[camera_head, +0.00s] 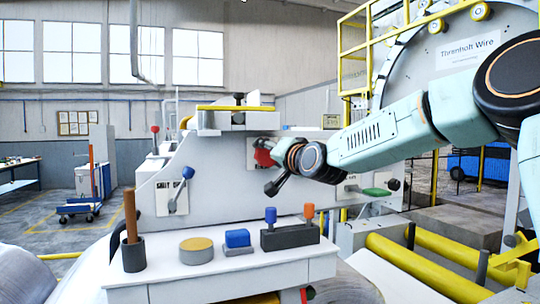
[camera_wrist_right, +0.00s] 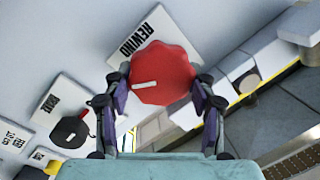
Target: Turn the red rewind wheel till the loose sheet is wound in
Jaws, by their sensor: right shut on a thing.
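The red rewind wheel (camera_head: 263,157) is on the machine's grey side panel in the head view, partly hidden by my right gripper (camera_head: 270,172). In the right wrist view the red wheel (camera_wrist_right: 162,73) is a lobed knob with a small white mark, beside a plate (camera_wrist_right: 144,36) lettered REWIND. The fingers of my right gripper (camera_wrist_right: 161,90) are shut on the wheel, one on each side. My left gripper is not in view. I cannot make out a loose sheet in either view.
A blue-handled lever (camera_head: 180,185) sits left of the wheel. A white shelf (camera_head: 225,273) in front holds a cup (camera_head: 133,254), a yellow-topped puck (camera_head: 196,250), a blue block (camera_head: 237,238) and a dark holder (camera_head: 290,237). Yellow rollers (camera_head: 425,270) lie at lower right.

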